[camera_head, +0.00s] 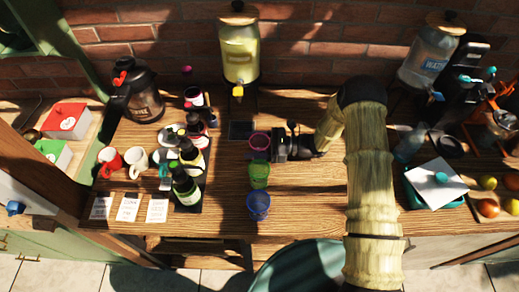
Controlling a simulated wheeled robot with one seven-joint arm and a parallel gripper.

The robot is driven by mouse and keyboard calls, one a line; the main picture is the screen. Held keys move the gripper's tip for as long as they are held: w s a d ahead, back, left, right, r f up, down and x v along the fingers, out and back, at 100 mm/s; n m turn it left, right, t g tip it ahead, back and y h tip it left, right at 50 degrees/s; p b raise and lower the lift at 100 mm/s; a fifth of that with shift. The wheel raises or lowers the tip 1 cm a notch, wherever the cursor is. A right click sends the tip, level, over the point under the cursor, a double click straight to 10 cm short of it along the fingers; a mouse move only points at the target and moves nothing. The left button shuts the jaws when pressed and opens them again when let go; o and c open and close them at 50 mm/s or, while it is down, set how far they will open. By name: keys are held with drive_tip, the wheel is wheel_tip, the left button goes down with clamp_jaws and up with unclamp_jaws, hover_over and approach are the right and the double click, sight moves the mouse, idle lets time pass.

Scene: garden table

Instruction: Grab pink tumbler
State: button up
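The pink tumbler (260,142) stands upright near the middle of the wooden table, at the far end of a row of tumblers. The green tumbler (259,175) stands in front of it, and the blue tumbler (259,206) stands nearest the table's front edge. My gripper (277,147) reaches in from the right, with its dark end right beside the pink tumbler. I cannot tell whether it touches the tumbler. The fingers are small and dark, and their opening is unclear.
A yellow drink dispenser (239,50) stands behind the tumblers. Dark bottles (186,189) crowd a tray to the left, beside a white mug (136,161) and a red mug (108,162). A water dispenser (428,60) stands at the back right. Bare wood lies left of the tumblers.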

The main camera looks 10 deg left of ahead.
drive_tip(key=c, duration=0.6)
wheel_tip(320, 180, up, 10)
drive_tip(key=b, duration=0.2)
idle(0.6)
